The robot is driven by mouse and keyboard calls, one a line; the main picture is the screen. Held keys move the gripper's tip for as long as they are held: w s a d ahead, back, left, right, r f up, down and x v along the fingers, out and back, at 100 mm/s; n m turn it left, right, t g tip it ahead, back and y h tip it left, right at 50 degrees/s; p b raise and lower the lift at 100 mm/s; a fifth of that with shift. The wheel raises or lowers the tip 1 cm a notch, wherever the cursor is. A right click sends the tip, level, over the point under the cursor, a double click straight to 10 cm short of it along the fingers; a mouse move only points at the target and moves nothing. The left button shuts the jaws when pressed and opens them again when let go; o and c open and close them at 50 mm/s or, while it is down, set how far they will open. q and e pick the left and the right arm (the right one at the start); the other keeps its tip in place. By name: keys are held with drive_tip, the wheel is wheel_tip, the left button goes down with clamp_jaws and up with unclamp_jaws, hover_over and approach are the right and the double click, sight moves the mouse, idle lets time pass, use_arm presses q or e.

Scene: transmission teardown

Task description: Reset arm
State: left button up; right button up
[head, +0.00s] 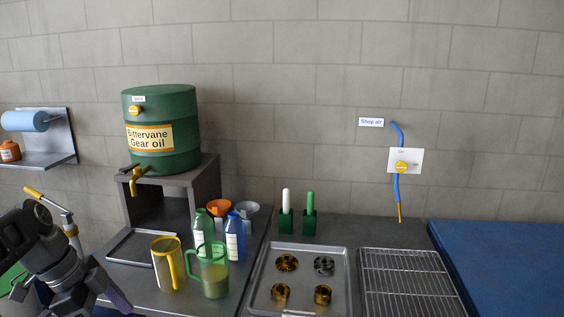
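My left arm comes in from the left, low in the head view. Its dark gripper (112,290) hangs over the left part of the dark bench, to the left of the yellow jug (166,264). I see it from behind and the side, so its fingertips are not clear, and I cannot tell whether it is open or shut. It looks apart from the jug. My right gripper is not in view.
Near my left arm are a yellow-handled metal lever (52,208), a green jug (214,276) and bottles (236,238). A green oil drum (160,130) sits on a stand (207,180). Rightward are a metal tray (345,285) with gear parts, a wire rack (410,280) and a clear blue surface (510,260).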

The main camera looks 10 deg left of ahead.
use_arm(q)
drive_tip(key=w+a+f+n+t+y, duration=0.2)
drive_tip(key=w+f+n+t+y, duration=0.15)
drive_tip(key=w+f+n, duration=0.75)
drive_tip(key=w+d+f+n, duration=0.25)
drive_tip(key=d+f, duration=0.35)
drive_tip(key=f, duration=0.4)
drive_tip(key=s+d+f+n+g+h, duration=0.1)
drive_tip(key=s+d+f+n, duration=0.1)
drive_tip(key=s+d+f, duration=0.55)
drive_tip(key=s+d+f+n+h, duration=0.15)
drive_tip(key=s+d+f, duration=0.25)
drive_tip(key=d+f, duration=0.6)
drive_tip(key=s+d+f+m+g, duration=0.1)
drive_tip(key=s+d+f+g, duration=0.1)
drive_tip(key=s+d, duration=0.2)
drive_tip(key=s+d+f+m+g+h, duration=0.1)
drive_tip(key=s+d+f, duration=0.2)
drive_tip(key=s, duration=0.6)
drive_tip(key=shift+s+d+f+g, duration=0.25)
drive_tip(key=shift+s+d+g, duration=0.15)
drive_tip(key=shift+d, duration=0.85)
